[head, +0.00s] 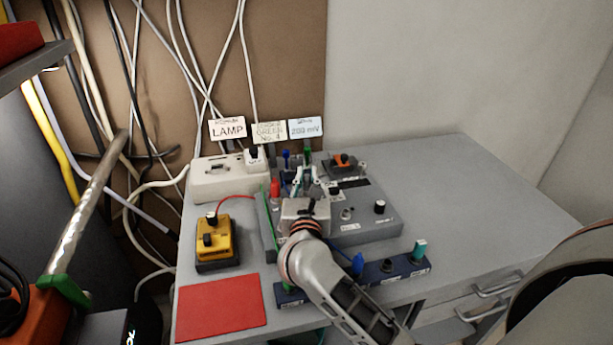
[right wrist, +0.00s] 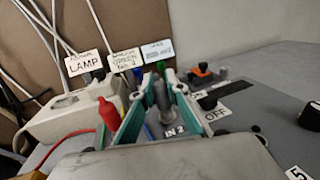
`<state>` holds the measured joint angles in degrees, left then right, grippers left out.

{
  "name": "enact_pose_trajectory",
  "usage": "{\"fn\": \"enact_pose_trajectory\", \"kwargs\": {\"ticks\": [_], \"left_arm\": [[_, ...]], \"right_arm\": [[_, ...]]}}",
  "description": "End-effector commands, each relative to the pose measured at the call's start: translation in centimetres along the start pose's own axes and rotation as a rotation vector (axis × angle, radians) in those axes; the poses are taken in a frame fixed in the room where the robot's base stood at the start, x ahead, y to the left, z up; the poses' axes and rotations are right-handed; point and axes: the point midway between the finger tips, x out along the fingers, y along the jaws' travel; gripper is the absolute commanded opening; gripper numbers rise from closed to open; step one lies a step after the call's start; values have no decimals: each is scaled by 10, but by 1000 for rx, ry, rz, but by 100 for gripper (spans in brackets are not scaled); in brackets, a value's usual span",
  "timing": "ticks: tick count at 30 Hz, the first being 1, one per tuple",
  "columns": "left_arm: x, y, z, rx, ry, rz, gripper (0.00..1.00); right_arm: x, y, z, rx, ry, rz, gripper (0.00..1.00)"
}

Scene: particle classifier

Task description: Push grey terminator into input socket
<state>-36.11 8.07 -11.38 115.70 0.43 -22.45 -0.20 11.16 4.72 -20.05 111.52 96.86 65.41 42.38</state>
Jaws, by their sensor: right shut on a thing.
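My right gripper (head: 305,178) reaches over the grey instrument box (head: 367,228) and points toward its back. In the right wrist view my right gripper (right wrist: 161,88) is shut on the grey terminator (right wrist: 162,97), a small grey cylinder between the teal-edged fingertips. The terminator stands near the "IN 2" label (right wrist: 175,131) on the box top. The input socket is hidden by the fingers and terminator, so I cannot tell whether the terminator is seated. My left gripper is not in view.
A red connector (right wrist: 109,113) stands close left of the fingers. Blue (head: 286,158) and green (head: 308,156) connectors stand behind. The table's right side (head: 470,190) is clear.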

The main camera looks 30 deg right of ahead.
Motion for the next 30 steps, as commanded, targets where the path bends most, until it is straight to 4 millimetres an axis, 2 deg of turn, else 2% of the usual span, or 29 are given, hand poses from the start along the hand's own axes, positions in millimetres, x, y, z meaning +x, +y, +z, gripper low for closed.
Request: {"fn": "enact_pose_trajectory", "kwargs": {"ticks": [8, 17, 18, 20, 27, 30], "left_arm": [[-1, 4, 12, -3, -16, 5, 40], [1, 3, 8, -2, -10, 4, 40], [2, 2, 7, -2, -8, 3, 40], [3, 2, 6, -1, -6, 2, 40], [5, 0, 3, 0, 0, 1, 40], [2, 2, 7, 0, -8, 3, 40]], "right_arm": [[0, 0, -8, -3, 3, 0, 0], [0, -1, -11, -5, 6, -1, 0], [0, -1, -11, -5, 7, -1, 22], [0, -1, -12, -6, 7, -1, 33], [0, -1, -12, -7, 6, -1, 33], [0, -1, -12, -7, 7, -1, 33]]}}
